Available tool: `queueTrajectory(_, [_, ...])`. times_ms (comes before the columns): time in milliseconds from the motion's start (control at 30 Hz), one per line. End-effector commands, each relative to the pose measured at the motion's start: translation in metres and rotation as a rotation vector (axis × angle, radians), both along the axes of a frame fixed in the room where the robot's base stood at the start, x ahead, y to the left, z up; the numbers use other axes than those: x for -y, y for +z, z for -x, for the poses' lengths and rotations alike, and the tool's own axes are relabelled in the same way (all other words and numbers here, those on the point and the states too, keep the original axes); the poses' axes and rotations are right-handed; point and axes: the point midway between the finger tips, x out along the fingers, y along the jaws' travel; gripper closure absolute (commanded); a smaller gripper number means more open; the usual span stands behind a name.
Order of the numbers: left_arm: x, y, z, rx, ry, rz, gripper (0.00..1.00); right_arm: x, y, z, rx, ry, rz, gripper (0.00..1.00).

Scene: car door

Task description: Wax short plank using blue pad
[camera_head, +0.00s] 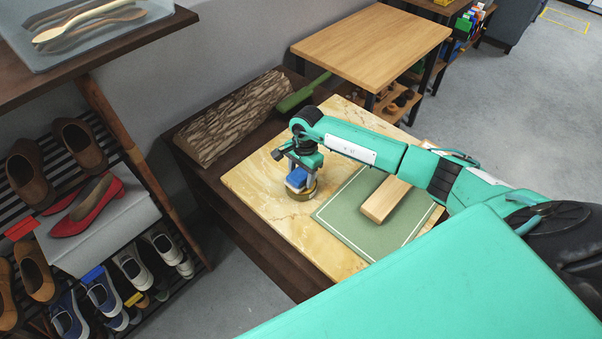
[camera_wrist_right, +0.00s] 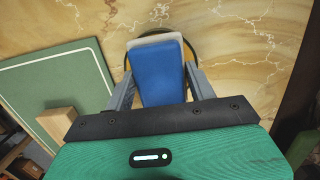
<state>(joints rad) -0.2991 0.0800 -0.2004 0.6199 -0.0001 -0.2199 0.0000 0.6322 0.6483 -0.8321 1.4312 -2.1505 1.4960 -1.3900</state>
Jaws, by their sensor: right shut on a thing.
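My right gripper (camera_head: 299,172) points down and is shut on the blue pad (camera_head: 296,179). In the right wrist view the blue pad (camera_wrist_right: 158,78) sits between the two grey fingers, with a pale layer at its far edge. A round tin with a dark rim (camera_head: 302,194) is directly under the pad; I cannot tell whether the pad touches its contents. The short plank (camera_head: 385,200) lies on the green mat (camera_head: 350,232), right of the gripper and partly behind my arm. Its end (camera_wrist_right: 57,122) also shows in the wrist view. My left gripper is out of view.
A bark-covered log (camera_head: 235,118) and a green-handled tool (camera_head: 303,93) lie behind. A shoe rack (camera_head: 85,230) stands left, a wooden table (camera_head: 372,43) behind. The board's left part is clear.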

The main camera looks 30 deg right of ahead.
Motion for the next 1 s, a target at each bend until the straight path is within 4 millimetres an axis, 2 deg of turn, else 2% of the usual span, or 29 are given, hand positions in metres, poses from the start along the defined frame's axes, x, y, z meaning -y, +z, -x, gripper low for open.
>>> queueTrajectory(1000, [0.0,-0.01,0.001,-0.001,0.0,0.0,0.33,0.0,-0.01,0.0,0.0,0.0,0.001,0.62])
